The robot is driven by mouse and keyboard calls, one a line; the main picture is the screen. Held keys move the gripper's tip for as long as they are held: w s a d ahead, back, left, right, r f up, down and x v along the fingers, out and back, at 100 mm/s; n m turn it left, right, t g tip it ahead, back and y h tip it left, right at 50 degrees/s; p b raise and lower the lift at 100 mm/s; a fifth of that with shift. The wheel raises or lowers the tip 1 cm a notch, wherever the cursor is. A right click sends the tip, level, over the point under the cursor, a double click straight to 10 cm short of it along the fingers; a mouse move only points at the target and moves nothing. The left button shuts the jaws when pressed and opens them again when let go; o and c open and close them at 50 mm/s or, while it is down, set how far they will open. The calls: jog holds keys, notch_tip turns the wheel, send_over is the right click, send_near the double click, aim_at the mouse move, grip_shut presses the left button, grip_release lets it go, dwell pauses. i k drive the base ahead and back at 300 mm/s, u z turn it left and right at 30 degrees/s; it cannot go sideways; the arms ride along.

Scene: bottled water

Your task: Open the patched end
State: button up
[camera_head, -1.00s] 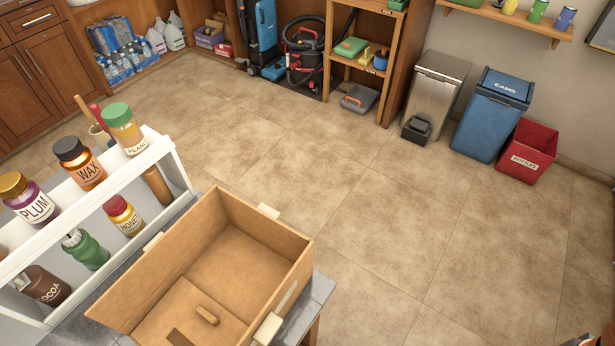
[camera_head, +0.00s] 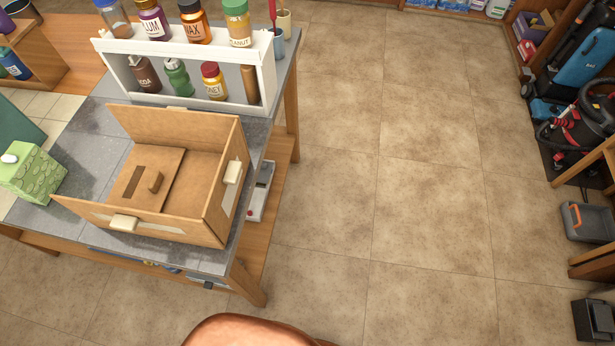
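A tan open-topped box (camera_head: 188,213) stands on the grey worktop (camera_head: 95,130) in the left half of the head view. Its right end wall (camera_head: 236,195) carries a cream block (camera_head: 232,172) and a pale patch beneath it. Its front wall carries another cream block (camera_head: 124,222) and a pale strip. No raised wall is clear at the box's left end. Inside lies a tan panel (camera_head: 170,170) with a small brown handle (camera_head: 154,181) and a dark slot. My gripper is not in view.
A white rack (camera_head: 120,70) with jars and bottles stands behind the box. A green patterned carton (camera_head: 32,173) with a white cap is to its left. Tiled floor (camera_head: 400,200) lies clear to the right. A rounded copper-brown shape (camera_head: 260,332) at the bottom edge is unclear.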

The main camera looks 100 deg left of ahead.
aim_at(218, 210)
jog(key=i, duration=0.2)
jog(key=u, duration=3.8)
jog(key=k, duration=0.7)
jog(key=u, duration=0.75)
jog(key=i, duration=0.85)
jog(key=z, duration=0.05)
